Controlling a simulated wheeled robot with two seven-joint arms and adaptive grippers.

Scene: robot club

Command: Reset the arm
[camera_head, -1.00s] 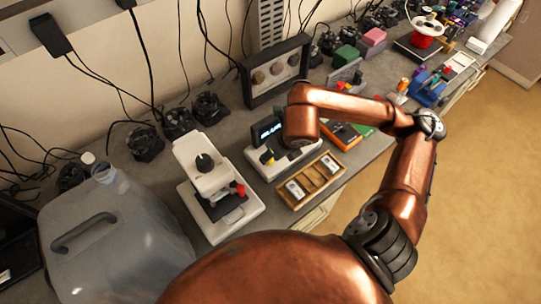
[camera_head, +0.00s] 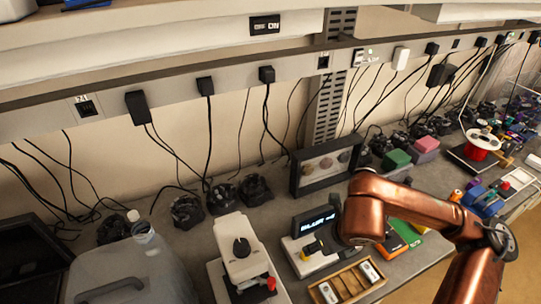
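My copper-coloured arm (camera_head: 418,207) comes in from the lower right. Its elbow is at the right, and its forearm runs left over the bench. The blunt front link (camera_head: 360,218) hangs beside a small white device with a lit dark display (camera_head: 316,221) and a yellow-and-black part on top. My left gripper is not in view.
A wooden tray (camera_head: 352,287) with small white items lies below the front link. Green (camera_head: 396,158) and pink blocks sit behind the arm. Cables hang along the wall.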

